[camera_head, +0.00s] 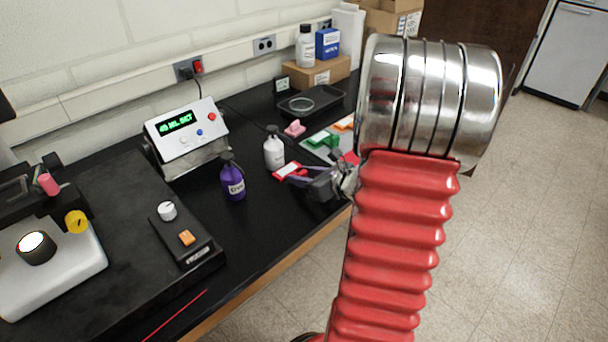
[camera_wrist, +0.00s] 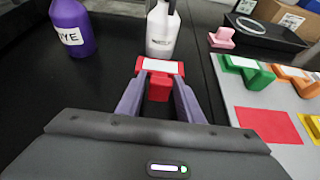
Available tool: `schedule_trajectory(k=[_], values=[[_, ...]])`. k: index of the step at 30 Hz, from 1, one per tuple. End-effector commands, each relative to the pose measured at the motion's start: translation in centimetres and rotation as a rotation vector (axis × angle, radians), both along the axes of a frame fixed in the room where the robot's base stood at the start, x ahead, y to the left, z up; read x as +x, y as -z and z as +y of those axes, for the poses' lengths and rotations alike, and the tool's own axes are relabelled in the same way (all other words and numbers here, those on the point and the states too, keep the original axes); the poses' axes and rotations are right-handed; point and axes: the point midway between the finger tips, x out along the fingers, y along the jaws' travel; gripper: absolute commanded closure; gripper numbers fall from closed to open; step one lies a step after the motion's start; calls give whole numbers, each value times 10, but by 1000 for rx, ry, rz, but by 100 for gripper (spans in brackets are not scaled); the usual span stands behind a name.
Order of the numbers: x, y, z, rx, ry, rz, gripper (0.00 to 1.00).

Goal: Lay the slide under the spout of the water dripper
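The slide is a small red block with a white top plate (camera_wrist: 160,67). It sits between the purple fingertips of my gripper (camera_wrist: 158,88), which look closed on its red stem. In the head view, the slide (camera_head: 287,170) is at the end of my gripper (camera_head: 296,178), low over the black bench; I cannot tell whether it touches. A white bottle with a dark top (camera_head: 273,150) stands just beyond the slide; it also shows in the wrist view (camera_wrist: 162,30). It may be the water dripper; its label is unreadable. A purple dye bottle (camera_head: 233,181) stands to its left.
A pink block (camera_head: 294,128) and black tray (camera_head: 318,103) lie behind. A display box (camera_head: 187,137) and microscope (camera_head: 45,265) are left.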

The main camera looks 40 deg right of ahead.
Motion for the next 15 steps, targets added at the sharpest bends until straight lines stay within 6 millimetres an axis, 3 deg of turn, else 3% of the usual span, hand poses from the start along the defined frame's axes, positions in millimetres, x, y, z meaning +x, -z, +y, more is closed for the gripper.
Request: schedule_trajectory(k=[4, 15], values=[[0, 0, 0, 0, 0, 0, 57], [-2, -4, 0, 0, 1, -1, 57]])
